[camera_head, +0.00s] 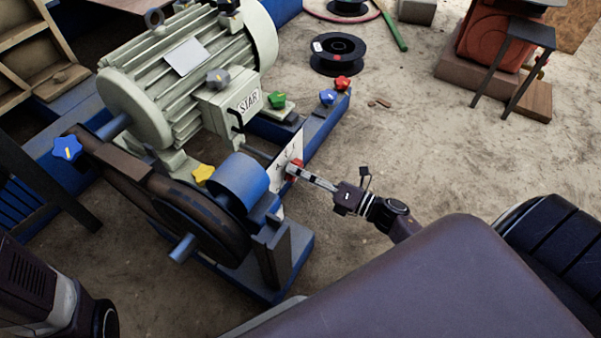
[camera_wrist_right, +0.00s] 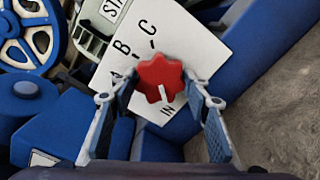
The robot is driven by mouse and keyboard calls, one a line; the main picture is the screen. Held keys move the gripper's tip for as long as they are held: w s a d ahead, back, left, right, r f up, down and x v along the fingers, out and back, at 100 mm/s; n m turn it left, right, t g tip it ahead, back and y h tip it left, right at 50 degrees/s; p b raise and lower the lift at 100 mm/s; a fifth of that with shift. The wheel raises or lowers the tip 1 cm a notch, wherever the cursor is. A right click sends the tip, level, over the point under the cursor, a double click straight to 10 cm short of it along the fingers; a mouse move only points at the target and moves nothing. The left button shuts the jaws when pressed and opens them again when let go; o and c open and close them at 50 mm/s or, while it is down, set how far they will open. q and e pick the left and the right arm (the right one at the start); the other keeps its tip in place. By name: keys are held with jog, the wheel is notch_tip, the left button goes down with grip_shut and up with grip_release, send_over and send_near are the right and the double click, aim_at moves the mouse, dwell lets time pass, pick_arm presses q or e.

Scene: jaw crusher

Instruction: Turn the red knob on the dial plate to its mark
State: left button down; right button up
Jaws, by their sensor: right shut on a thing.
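In the right wrist view the lobed red knob (camera_wrist_right: 158,74) is in front of the dial plate (camera_wrist_right: 185,38), which bears the letters A, B, C and IN. The knob's white pointer line is on its lower side, toward IN. My right gripper (camera_head: 305,174) reaches in from the right. In the wrist view its fingers (camera_wrist_right: 160,105) stand on either side of the knob, shut on it. My left gripper is out of view.
Other knobs stand nearby: green (camera_head: 277,99), blue (camera_head: 328,97), another red (camera_head: 342,83), yellow (camera_head: 203,174) and grey (camera_head: 218,78). The large motor (camera_head: 190,75) and the belt wheel (camera_head: 200,220) are to the left.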

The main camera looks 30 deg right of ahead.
jog(key=shift+f, duration=0.1)
jog(key=o, duration=1.1)
jog(key=v, duration=1.2)
jog(key=shift+s, duration=0.1)
